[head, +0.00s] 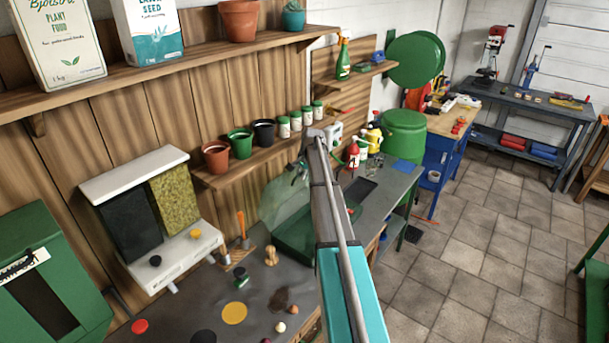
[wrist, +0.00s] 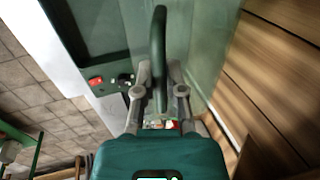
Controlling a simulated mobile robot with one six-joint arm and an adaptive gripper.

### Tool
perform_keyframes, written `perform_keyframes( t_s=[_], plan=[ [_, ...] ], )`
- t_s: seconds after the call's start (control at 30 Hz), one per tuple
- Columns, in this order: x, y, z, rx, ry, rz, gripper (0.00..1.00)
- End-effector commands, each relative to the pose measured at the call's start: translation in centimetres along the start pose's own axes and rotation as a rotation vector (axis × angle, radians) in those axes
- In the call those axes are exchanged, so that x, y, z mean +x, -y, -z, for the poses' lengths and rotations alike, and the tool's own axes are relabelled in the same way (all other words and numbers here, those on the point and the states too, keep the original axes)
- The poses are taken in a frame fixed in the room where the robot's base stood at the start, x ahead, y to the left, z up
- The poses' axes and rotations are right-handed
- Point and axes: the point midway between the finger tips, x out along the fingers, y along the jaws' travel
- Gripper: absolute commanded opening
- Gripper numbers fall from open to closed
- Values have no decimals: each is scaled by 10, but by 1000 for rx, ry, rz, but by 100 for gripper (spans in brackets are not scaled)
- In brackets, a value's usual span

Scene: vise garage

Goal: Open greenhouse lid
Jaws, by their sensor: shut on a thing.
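The greenhouse has a dark green base tray (head: 292,238) on the grey bench. Its clear greenish lid (head: 280,207) stands tilted up from the tray, partly hidden behind my arm. In the wrist view the lid (wrist: 205,45) fills the upper middle, and its dark green curved handle (wrist: 158,40) runs between my fingers. My gripper (wrist: 159,92) is shut on this handle. In the head view my gripper (head: 299,172) is small and partly covered by my arm, at the lid's upper edge.
A shelf with pots (head: 240,144) and several small jars runs along the wooden wall behind the greenhouse. A red spray bottle (head: 353,157) stands to the right. The tiled floor (head: 470,240) at right is open.

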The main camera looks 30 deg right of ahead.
Motion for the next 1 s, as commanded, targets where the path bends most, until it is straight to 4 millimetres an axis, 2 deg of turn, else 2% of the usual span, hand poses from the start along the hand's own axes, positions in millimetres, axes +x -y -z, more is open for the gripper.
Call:
perform_keyframes(
  t_s=[0.17,0.2,0.37,0.4,0.63,0.77,0.9,1.0],
  plan=[
    [0,-1,0,1,2,0,0],
    [0,-1,0,1,2,0,19],
    [0,-1,0,2,1,0,49],
    [0,-1,1,2,1,0,50],
    [-1,-2,1,3,0,0,50],
    [-1,-2,-1,-1,0,-1,26],
    [-1,-2,-13,-23,2,-5,0],
    [0,-2,-29,-55,6,-11,0]
  ],
)
